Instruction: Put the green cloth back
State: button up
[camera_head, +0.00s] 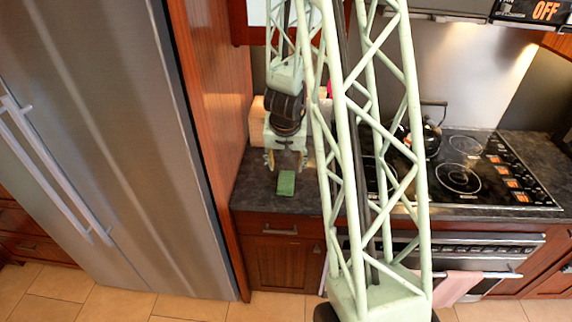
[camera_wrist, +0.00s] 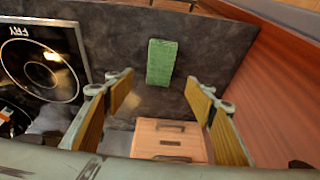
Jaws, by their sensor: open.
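The green cloth (camera_head: 286,183) is a small folded rectangle lying flat on the dark countertop near its front edge. It also shows in the wrist view (camera_wrist: 161,62), at the upper middle, beyond my fingertips. My gripper (camera_head: 286,160) points down over the counter, just behind the cloth. In the wrist view my gripper (camera_wrist: 160,90) has its two fingers wide apart with nothing between them, and the cloth lies apart from both.
A wooden box (camera_wrist: 170,140) with dark handles stands on the counter behind the cloth. A tall wooden panel (camera_head: 210,100) and fridge (camera_head: 110,130) border the left. The stove (camera_head: 465,170) with a kettle (camera_head: 430,138) is at right. Counter around the cloth is clear.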

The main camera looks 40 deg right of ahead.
jog(key=shift+r, duration=0.1)
jog(key=a+r+n+t+y, duration=0.2)
jog(key=a+r+n, duration=0.2)
jog(key=a+r, duration=1.5)
jog(key=s+a+r+n+y, duration=0.1)
jog(key=s+a+r+n, duration=0.1)
jog(key=s+a+r, duration=0.65)
jog(key=s+a+r+n, duration=0.1)
jog(key=s+a+r, duration=0.2)
jog(key=s, duration=0.7)
jog(key=s+a+r+n, duration=0.2)
jog(key=s+r, duration=0.3)
jog(key=s, duration=0.6)
jog(key=shift+a+r+n+g, duration=0.2)
jog(key=shift+a+n+g, duration=0.1)
jog(key=shift+a+g, duration=0.1)
jog(key=shift+a, duration=0.1)
